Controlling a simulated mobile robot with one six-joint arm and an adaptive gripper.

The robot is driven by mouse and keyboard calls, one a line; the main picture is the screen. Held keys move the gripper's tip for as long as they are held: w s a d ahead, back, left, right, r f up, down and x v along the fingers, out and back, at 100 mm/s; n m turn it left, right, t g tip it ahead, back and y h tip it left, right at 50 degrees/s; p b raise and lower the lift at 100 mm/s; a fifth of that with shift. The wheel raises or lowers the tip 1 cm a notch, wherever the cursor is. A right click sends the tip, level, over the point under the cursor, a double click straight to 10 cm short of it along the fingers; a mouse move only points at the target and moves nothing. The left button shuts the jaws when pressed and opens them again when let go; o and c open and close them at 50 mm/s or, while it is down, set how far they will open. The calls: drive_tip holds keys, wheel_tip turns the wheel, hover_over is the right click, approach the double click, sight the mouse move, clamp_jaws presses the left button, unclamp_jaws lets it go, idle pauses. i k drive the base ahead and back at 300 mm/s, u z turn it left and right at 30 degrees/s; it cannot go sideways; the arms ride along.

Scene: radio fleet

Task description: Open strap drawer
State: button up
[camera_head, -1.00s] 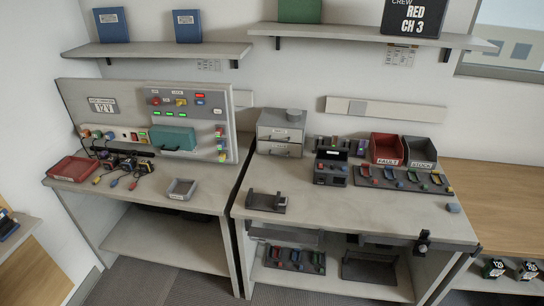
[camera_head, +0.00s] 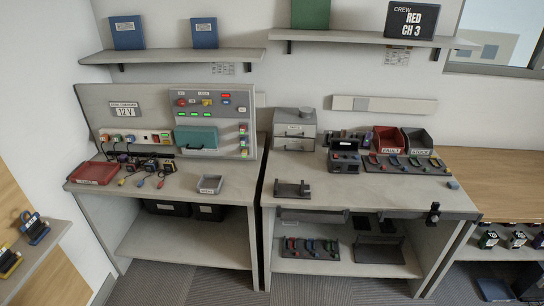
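A small grey two-drawer cabinet (camera_head: 294,139) stands at the back left of the right-hand bench, against the wall. Its two drawer fronts carry pale labels too small to read, and both look shut. I cannot tell from the labels which drawer is the strap drawer. My gripper is not in view.
The right bench (camera_head: 350,199) has free room at its front middle. A dark holder (camera_head: 292,189), a black device (camera_head: 344,155), a red bin (camera_head: 389,139) and a grey bin (camera_head: 419,142) stand on it. A clamp (camera_head: 433,214) sits at its front right edge.

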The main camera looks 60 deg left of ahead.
sight(298, 144)
drive_tip(key=k, duration=1.1)
drive_tip(key=u, duration=1.2)
drive_tip(key=i, duration=1)
drive_tip(key=z, duration=0.05)
